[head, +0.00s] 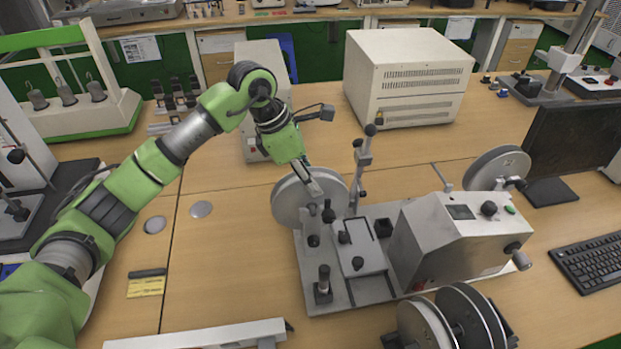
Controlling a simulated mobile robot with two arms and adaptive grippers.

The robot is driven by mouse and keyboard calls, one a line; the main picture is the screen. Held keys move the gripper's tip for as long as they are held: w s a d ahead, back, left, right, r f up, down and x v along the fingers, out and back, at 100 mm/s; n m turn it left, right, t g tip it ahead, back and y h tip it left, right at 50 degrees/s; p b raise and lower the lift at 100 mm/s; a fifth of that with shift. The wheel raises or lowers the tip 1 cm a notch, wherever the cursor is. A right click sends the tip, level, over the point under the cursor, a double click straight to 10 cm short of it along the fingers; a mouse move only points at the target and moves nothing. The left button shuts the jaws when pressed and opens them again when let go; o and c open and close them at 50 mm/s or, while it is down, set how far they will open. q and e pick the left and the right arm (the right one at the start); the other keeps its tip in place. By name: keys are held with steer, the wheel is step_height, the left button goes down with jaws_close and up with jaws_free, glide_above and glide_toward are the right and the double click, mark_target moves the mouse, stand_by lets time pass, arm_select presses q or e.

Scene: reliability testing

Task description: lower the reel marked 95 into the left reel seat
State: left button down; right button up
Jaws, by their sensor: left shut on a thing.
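My left gripper (313,186) reaches in from the left and is shut on a light grey reel (286,207). The reel stands on edge at the left end of the winding machine (435,240). No number can be read on it, so I cannot tell whether it is marked 95. The left reel seat is hidden around the reel, and I cannot tell whether the reel touches it. Another reel (492,168) is at the machine's right end. My right gripper is not in view.
Several reels stand in a rack (508,335) at the front. A tall post (364,160) rises close behind the held reel. A beige cabinet (405,80) stands further back. A monitor (568,140) and keyboard (592,262) are at the right. The wooden bench left of the machine is mostly clear.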

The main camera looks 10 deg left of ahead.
arm_select(q)
steer(key=shift+r, duration=0.1)
steer(key=c, duration=1.6)
jaws_free()
steer(key=shift+c, duration=0.2)
steer(key=o, duration=0.5)
steer(key=shift+o, duration=0.2)
steer(key=shift+p+v, duration=1.55)
steer(key=shift+v, duration=1.95)
steer(key=shift+s, duration=0.1)
